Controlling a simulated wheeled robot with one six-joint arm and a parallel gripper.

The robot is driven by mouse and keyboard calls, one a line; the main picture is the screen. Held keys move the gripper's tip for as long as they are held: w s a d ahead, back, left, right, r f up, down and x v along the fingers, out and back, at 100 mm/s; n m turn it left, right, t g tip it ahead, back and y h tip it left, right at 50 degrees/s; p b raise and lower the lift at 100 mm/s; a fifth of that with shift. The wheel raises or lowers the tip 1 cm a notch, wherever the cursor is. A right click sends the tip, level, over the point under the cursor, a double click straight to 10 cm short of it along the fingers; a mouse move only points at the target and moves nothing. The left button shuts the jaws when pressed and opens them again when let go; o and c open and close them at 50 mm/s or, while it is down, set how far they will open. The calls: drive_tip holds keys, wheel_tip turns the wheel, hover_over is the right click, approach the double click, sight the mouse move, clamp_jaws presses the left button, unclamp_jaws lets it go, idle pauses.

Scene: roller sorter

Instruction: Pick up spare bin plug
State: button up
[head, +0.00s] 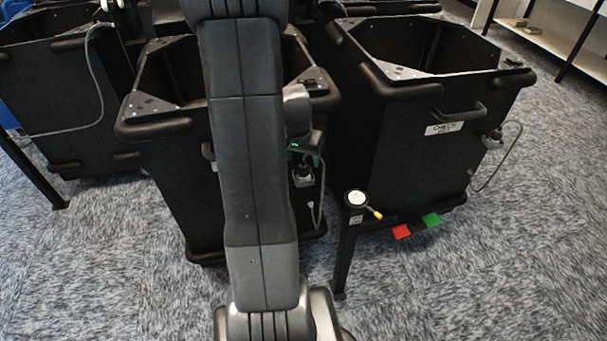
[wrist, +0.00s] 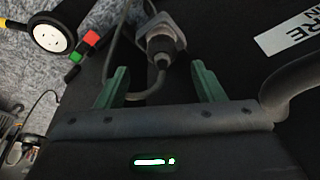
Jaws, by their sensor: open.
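The spare bin plug (wrist: 160,50) is dark and round and sits at a grey holder (wrist: 163,22) on the side of the black bin. A grey cable loops down from it between my gripper's fingers. The plug and holder also show in the head view (head: 304,177), just below my gripper (head: 309,152). In the wrist view my gripper (wrist: 161,84) is open, with one green finger on each side of the cable and the plug just beyond the fingertips. A white label ending in "RE" and "IN" is at the upper right. My arm hides much of this bin in the head view.
A black post carries a round white socket (head: 356,198) with a yellow-tipped piece beside it. Red (head: 401,231) and green (head: 431,219) tags are near the right bin's foot. The right bin (head: 400,150) has its own handle, label and plug. A dark handle (wrist: 290,85) is close on the right.

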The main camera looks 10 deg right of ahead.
sight(303, 167)
drive_tip(key=shift+a+b+x, duration=0.2)
drive_tip(key=shift+b+x, duration=0.2)
drive_tip(key=shift+x, duration=2.3)
drive_tip(key=c, duration=1.2)
drive_tip(key=shift+o, duration=0.2)
drive_tip(key=shift+r, duration=0.65)
wheel_tip(303, 167, up, 2)
drive_tip(key=shift+r+p, duration=0.1)
drive_tip(key=shift+p, duration=0.3)
drive_tip(key=s+b, duration=0.1)
drive_tip(key=s, duration=1.7)
drive_tip(key=shift+d, duration=0.3)
